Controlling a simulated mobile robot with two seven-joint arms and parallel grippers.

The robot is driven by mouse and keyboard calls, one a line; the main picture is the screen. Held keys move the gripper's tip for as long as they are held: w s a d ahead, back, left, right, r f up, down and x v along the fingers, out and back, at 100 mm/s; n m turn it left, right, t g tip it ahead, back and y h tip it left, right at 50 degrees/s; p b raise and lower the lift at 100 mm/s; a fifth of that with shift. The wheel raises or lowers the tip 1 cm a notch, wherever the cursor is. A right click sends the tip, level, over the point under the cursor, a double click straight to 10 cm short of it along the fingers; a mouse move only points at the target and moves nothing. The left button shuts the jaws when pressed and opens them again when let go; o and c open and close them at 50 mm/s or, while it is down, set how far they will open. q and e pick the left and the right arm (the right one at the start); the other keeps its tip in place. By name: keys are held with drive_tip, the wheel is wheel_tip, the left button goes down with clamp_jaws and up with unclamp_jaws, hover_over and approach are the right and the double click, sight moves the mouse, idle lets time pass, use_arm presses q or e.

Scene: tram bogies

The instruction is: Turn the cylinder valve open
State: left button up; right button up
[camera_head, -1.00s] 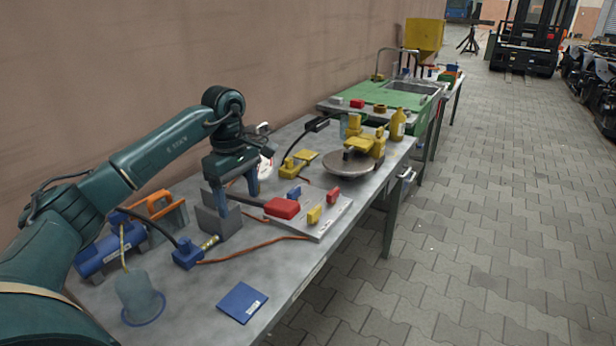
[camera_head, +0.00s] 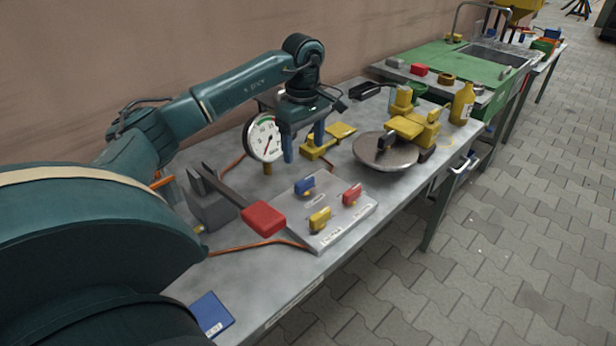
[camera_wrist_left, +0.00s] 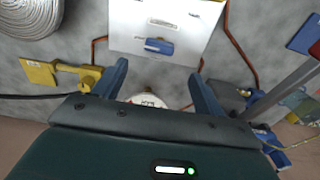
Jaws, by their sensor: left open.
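A grey panel (camera_head: 345,222) lies on the bench with three small valves: a blue one (camera_head: 305,186), a red one (camera_head: 352,194) and a yellow one (camera_head: 320,218). Their labels are too small to read, so I cannot tell which is the cylinder valve. My left gripper (camera_head: 303,150) is open and empty, pointing down above the bench beyond the panel. In the left wrist view, the blue valve (camera_wrist_left: 160,46) and the panel (camera_wrist_left: 125,35) lie just past my left fingertips (camera_wrist_left: 158,72). My right gripper is not in view.
A round gauge (camera_head: 264,139) stands left of my left gripper. A vise (camera_head: 208,208) and a red-ended handle (camera_head: 263,218) lie left of the panel. A yellow machine (camera_head: 410,126) with a round disc (camera_head: 385,153) stands to the right. An orange cable runs nearby.

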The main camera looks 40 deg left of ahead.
sight(304, 180)
use_arm(q)
wheel_tip(304, 180, down, 10)
drive_tip(key=shift+f, duration=0.15)
idle(0.3)
drive_tip(key=c, duration=1)
